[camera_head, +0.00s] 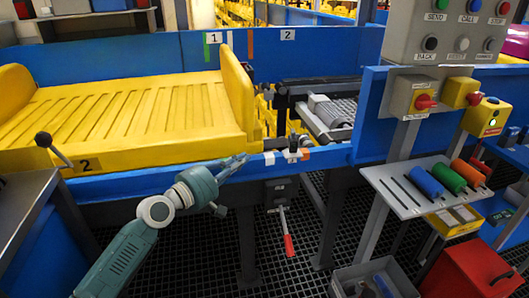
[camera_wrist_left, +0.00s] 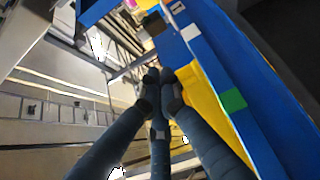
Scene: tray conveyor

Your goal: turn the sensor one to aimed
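A small dark sensor-like unit (camera_head: 293,142) stands on the front blue rail, beside white and orange marks; I take it for sensor one, but its number and aim cannot be read. In the left wrist view, a black block (camera_wrist_left: 153,23) beyond the fingertips may be the same unit. My left gripper (camera_head: 241,160) is over the front rail, left of the unit and apart from it. In the wrist view its fingers (camera_wrist_left: 160,86) come together at the tips, with nothing visible between them. My right gripper is out of view.
A yellow tray (camera_head: 120,110) lies on the conveyor behind the rail (camera_head: 330,157). A red-handled lever (camera_head: 287,240) hangs below it. A button panel (camera_head: 455,35) and a shelf (camera_head: 405,200) with coloured cylinders stand at right. A black-knobbed lever (camera_head: 45,143) is at left.

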